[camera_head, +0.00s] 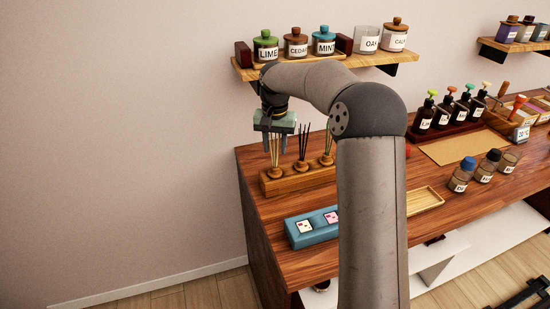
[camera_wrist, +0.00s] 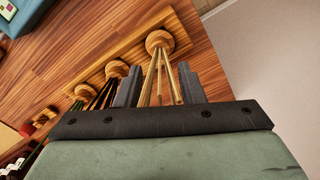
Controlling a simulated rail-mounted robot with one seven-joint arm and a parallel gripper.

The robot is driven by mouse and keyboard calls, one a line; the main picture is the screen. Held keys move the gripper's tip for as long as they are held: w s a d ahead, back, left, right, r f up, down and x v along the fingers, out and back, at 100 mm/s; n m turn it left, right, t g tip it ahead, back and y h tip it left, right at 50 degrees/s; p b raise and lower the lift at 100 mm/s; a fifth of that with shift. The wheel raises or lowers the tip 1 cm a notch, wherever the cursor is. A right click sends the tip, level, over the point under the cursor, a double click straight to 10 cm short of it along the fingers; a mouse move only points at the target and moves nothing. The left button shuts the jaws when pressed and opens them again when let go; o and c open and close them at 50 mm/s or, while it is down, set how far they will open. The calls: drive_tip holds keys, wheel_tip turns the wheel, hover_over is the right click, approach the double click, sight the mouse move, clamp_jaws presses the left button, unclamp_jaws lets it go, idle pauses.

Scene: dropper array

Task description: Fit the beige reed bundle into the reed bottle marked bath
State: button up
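The beige reed bundle (camera_wrist: 158,80) stands in a round wooden collar (camera_wrist: 160,41) at the end of the wooden rack (camera_head: 300,180). My gripper (camera_head: 275,150) points down over that end, the left one in the head view. In the wrist view the two fingers (camera_wrist: 158,84) are apart, one on each side of the reeds. The reeds fan out slightly between them, with no clear contact. The upper reeds are hidden by the gripper body. I cannot read the word bath on any label, so the bath reed bottle cannot be told.
Black reeds (camera_head: 304,143) and green reeds (camera_head: 328,142) stand in the same rack. A blue tray (camera_head: 313,236) with two cards lies in front. Small capped bottles (camera_head: 460,178) stand at right. Labelled jars line the wall shelf (camera_head: 290,69) above. My arm hides part of the table.

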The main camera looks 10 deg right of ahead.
drive_tip(key=shift+c, duration=1.2)
drive_tip(key=shift+r+p, duration=3.6)
drive_tip(key=shift+r, duration=0.95)
